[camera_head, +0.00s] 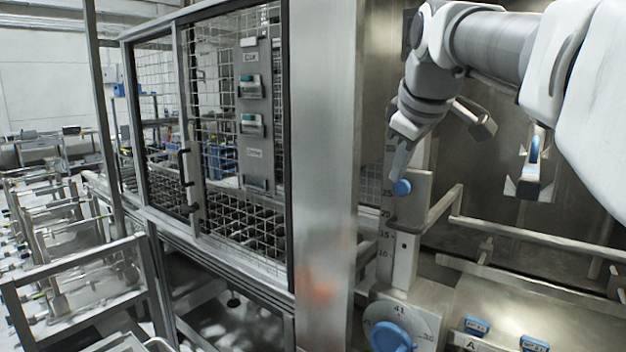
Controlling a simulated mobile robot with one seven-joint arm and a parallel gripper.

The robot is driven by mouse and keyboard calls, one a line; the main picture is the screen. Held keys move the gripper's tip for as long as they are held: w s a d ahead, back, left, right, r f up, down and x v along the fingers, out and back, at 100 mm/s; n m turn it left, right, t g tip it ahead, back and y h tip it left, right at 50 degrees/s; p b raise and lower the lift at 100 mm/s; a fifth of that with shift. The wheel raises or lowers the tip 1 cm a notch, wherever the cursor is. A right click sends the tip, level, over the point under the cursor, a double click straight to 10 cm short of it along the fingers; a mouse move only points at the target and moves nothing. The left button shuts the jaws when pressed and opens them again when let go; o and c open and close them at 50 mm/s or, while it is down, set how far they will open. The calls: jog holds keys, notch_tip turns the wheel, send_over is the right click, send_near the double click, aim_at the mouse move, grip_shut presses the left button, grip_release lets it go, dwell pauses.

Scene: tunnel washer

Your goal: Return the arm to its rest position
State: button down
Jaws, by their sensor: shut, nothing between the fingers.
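My arm comes in from the upper right, bends at the top middle and points down. My gripper (399,172) is shut and empty, with its tips just above a round blue knob (402,187) at a vertical scale. I cannot tell whether the tips touch the knob. The scale plate (386,246) is pale and carries printed numbers. Part of the scale behind the gripper is hidden.
A steel post (325,200) stands left of my gripper, beside a wire-mesh cage door (230,150). Steel rails (540,238) run at right. A dial with a blue knob (390,337) is below. A blue-handled part (533,160) hangs under my arm.

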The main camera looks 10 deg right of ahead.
jog(key=s+a+f+m+g, duration=0.1)
jog(key=s+a+f+m, duration=0.2)
jog(key=s+f, duration=0.8)
jog(key=s+a+f+m, duration=0.4)
jog(key=s+f, duration=0.7)
jog(key=f, duration=0.1)
jog(key=shift+a+m+g+y, duration=0.3)
jog(key=shift+g+y, duration=0.1)
jog(key=shift+a, duration=0.2)
